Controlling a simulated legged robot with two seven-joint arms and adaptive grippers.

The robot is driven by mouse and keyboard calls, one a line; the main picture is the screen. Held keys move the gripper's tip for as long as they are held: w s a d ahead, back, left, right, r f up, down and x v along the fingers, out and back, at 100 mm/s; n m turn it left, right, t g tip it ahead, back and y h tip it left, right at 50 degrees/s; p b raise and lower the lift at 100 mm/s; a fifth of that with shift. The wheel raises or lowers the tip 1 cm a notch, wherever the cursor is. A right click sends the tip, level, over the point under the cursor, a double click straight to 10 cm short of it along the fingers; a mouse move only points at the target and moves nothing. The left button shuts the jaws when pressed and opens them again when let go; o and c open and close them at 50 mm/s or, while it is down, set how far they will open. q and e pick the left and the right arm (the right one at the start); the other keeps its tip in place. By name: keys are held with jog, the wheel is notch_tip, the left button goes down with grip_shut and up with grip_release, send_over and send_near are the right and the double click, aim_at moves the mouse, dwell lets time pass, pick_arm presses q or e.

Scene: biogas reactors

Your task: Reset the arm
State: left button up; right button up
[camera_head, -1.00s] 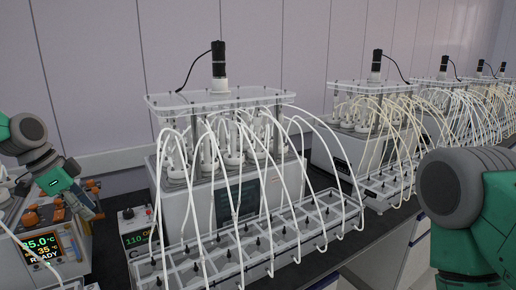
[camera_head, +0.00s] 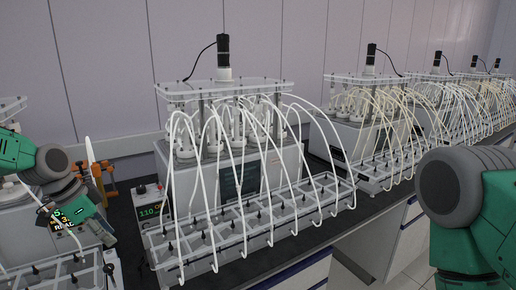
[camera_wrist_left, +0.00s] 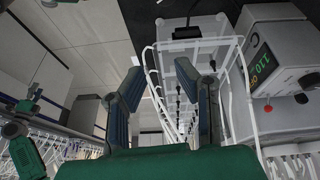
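My left gripper (camera_head: 106,236) is at the left of the head view, pointing down and right, in front of the left-hand bench equipment. In the left wrist view its two dark fingers (camera_wrist_left: 166,90) stand wide apart with nothing between them. Beyond them are a clear rack and white tubes. My right arm (camera_head: 470,205) shows at the right edge of the head view as a grey joint and green link; its gripper is outside that view. A small green and dark arm part (camera_wrist_left: 26,125) at the left of the wrist view may belong to it, but its fingers are unclear.
A biogas reactor unit (camera_head: 240,175) stands mid-bench, with white tubes arching to a clear rack (camera_head: 250,228). A control box (camera_head: 150,208) reads 110. Similar units (camera_head: 365,125) line the bench to the right. Orange-fitted equipment (camera_head: 100,172) is behind my left gripper. Floor shows at lower right.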

pick_arm(q)
jog(key=s+d+f+n+b, duration=0.1)
jog(key=s+d+f+b, duration=0.15)
jog(key=s+f, duration=0.4)
jog(key=s+d+f+n+g+b, duration=0.1)
jog(key=s+d+f+n+b, duration=0.2)
jog(key=f, duration=0.7)
jog(key=s+d+f+b, duration=0.1)
jog(key=s+d+f, duration=0.35)
jog(key=f, duration=0.35)
jog(key=s+a+f+n+y+b, duration=0.1)
jog(key=s+f+n+b, duration=0.2)
jog(key=s+f, duration=0.4)
jog(key=s+a+f+n+y+b, duration=0.1)
jog(key=s+f, duration=0.6)
jog(key=s, duration=0.8)
jog(key=n+y+b, duration=0.1)
jog(key=n+b, duration=0.1)
jog(key=shift+s+y+b, duration=0.3)
jog(key=shift+b, duration=0.05)
